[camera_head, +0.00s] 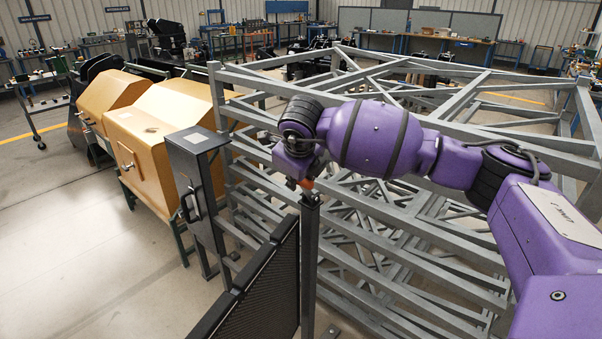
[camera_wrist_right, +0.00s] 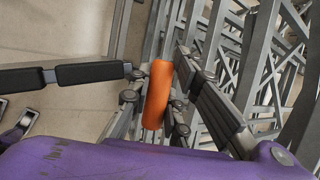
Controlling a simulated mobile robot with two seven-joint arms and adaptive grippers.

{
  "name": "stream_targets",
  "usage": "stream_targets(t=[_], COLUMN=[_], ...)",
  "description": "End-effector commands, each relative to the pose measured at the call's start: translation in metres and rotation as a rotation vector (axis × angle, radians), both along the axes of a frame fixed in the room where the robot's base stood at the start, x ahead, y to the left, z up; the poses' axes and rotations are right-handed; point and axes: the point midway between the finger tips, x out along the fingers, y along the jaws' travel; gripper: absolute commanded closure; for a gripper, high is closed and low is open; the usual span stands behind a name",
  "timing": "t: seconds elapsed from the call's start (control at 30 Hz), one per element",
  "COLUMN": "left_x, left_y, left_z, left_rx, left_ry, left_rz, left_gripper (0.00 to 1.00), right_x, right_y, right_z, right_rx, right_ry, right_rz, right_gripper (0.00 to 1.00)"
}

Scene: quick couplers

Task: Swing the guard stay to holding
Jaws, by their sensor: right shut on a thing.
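My right gripper (camera_head: 304,180) is at the top of a dark upright post (camera_head: 310,250). It is shut on an orange grip (camera_wrist_right: 158,95), which shows between the fingers in the right wrist view. In the head view only a bit of orange shows under my purple wrist. I take the orange grip to be part of the guard stay; the rest of the stay is hidden or cannot be told apart. A black mesh guard panel (camera_head: 262,295) stands left of the post. My left gripper is not in view.
A dark box post with a handle (camera_head: 195,150) stands left of the guard. Tan machine housings (camera_head: 170,120) are behind it. A large grey steel frame (camera_head: 400,270) fills the space right of the post, under my right arm. Floor at the lower left is clear.

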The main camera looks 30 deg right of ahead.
Motion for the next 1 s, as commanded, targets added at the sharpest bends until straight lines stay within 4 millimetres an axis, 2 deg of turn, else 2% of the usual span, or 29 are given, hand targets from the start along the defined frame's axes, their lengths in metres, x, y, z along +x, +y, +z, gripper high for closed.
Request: stream_targets(t=[0.3, 0.73, 0.77, 0.8, 0.9, 1.0], left_x=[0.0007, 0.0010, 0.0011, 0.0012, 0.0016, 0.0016], left_y=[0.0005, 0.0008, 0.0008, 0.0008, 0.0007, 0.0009], left_z=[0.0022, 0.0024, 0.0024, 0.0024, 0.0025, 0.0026], left_rx=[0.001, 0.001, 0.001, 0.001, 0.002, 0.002], left_ry=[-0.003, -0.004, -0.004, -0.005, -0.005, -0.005], left_rz=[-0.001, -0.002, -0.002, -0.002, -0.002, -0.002], left_gripper=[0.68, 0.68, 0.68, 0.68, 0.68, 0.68], right_x=[-0.0041, -0.0053, -0.0053, -0.0053, -0.0051, -0.0045], right_y=[0.0091, 0.0114, 0.0113, 0.0111, 0.0103, 0.0091], right_z=[-0.0089, -0.0128, -0.0129, -0.0130, -0.0127, -0.0110], right_rx=[0.006, 0.007, 0.008, 0.007, 0.006, 0.004], right_ry=[0.009, 0.013, 0.013, 0.013, 0.013, 0.011], right_rz=[0.004, 0.006, 0.006, 0.006, 0.005, 0.004], right_gripper=[1.00, 1.00, 0.81, 0.75, 0.63, 0.63])
